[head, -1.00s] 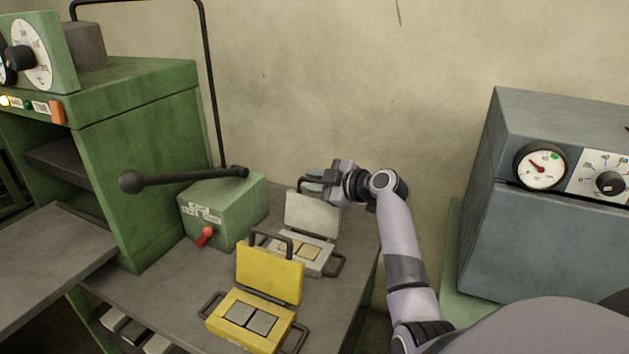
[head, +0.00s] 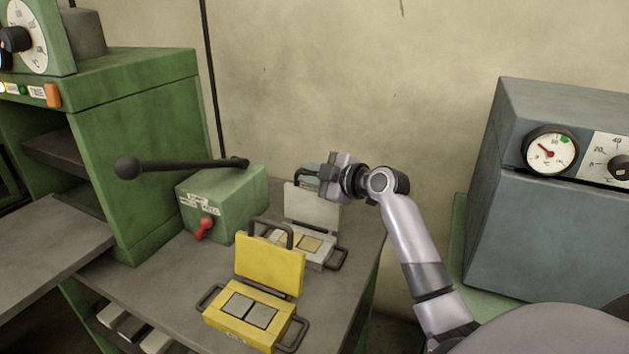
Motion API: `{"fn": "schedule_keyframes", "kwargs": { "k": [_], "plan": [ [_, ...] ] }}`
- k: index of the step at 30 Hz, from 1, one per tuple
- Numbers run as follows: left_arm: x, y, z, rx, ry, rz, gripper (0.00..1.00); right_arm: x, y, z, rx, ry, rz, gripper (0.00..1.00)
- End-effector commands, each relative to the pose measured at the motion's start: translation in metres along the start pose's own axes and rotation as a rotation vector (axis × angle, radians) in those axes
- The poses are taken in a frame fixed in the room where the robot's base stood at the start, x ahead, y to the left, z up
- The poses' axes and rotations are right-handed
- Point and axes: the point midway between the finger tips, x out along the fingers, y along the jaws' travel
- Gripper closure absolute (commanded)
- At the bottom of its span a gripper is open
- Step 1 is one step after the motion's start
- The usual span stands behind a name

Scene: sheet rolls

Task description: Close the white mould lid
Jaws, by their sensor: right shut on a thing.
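The white mould (head: 318,254) sits open on the grey bench, behind the yellow mould. Its white lid (head: 311,206) stands upright at the back, and tan squares show in its base. My right gripper (head: 323,176) is at the top of the white lid, shut on the lid's handle; its fingers and most of the handle hide each other. My left gripper is not in view.
The open yellow mould (head: 246,318) stands in front, its yellow lid (head: 269,264) upright and partly covering the white mould. A green box (head: 222,204) with a long black lever (head: 185,164) is at left. A grey cabinet (head: 545,235) with gauges is at right.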

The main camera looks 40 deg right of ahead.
Motion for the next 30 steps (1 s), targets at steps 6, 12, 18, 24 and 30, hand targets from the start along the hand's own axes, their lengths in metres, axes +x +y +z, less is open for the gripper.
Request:
{"fn": "schedule_keyframes", "kwargs": {
  "k": [6, 12, 18, 24, 30],
  "plan": [
    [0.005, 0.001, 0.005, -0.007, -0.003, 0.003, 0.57, -0.006, -0.017, -0.014, -0.084, -0.002, 0.026, 1.0],
    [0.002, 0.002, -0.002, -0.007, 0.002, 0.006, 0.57, -0.011, -0.028, -0.026, -0.113, -0.001, 0.039, 1.0],
    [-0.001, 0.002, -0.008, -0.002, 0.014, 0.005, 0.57, -0.014, -0.037, -0.033, -0.11, -0.003, 0.04, 1.0],
    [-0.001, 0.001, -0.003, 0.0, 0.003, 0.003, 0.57, -0.015, -0.042, -0.035, -0.109, -0.003, 0.04, 1.0],
    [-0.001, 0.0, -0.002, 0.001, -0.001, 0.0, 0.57, -0.015, -0.044, -0.035, -0.108, -0.004, 0.04, 1.0]
  ]
}}
